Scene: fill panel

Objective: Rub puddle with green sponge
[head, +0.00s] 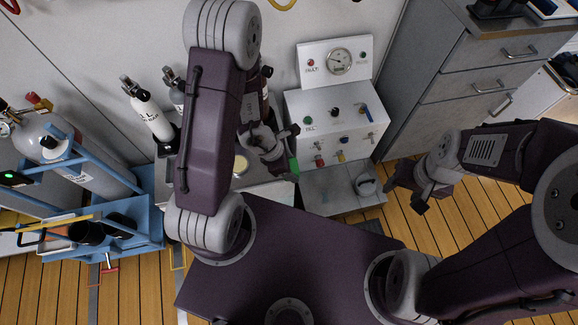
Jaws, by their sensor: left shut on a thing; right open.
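My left gripper (286,152) is shut on the green sponge (294,166), in front of the white fill panel. Only a small green part of the sponge shows beside the fingers. It is over or near the pale bench surface (277,189); I cannot tell whether it touches it. I cannot make out a puddle; my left arm covers much of the bench. My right gripper (404,191) is open and empty, to the right of the panel and above the wooden floor.
The fill panel (335,108) has a gauge, knobs and valves. A white cup-like thing (366,184) stands on the grey step below it. Small cylinders (150,118) stand behind my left arm. A blue cart (150,215) with large cylinders is at left, grey drawers (465,75) at right.

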